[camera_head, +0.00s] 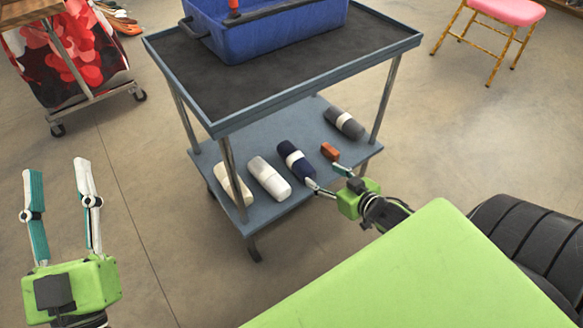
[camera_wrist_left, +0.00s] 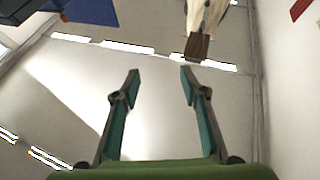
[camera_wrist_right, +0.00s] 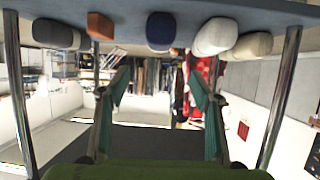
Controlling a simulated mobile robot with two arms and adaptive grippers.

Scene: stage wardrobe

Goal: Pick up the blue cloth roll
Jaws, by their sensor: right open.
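The blue cloth roll (camera_head: 297,161), dark navy with a white band, lies on the lower shelf of the cart (camera_head: 265,207), between a white roll (camera_head: 268,178) and a small orange-brown block (camera_head: 330,151). My right gripper (camera_head: 319,172) is open and empty at the shelf's front side, its fingers pointing toward the blue roll. In the right wrist view the picture is upside down, and the blue roll (camera_wrist_right: 161,30) shows beyond the space between the fingertips. In the head view one fingertip is close to the roll's near end; I cannot tell whether they touch. My left gripper (camera_head: 57,167) is open and empty, away from the cart.
A cream roll (camera_head: 234,185) and a grey roll (camera_head: 344,123) lie on the same shelf. Cart posts (camera_head: 233,172) flank it. The dark top shelf (camera_head: 300,80) overhangs it and carries a blue bin (camera_head: 265,30). A pink stool (camera_head: 508,11) stands far right. Floor around my left gripper is clear.

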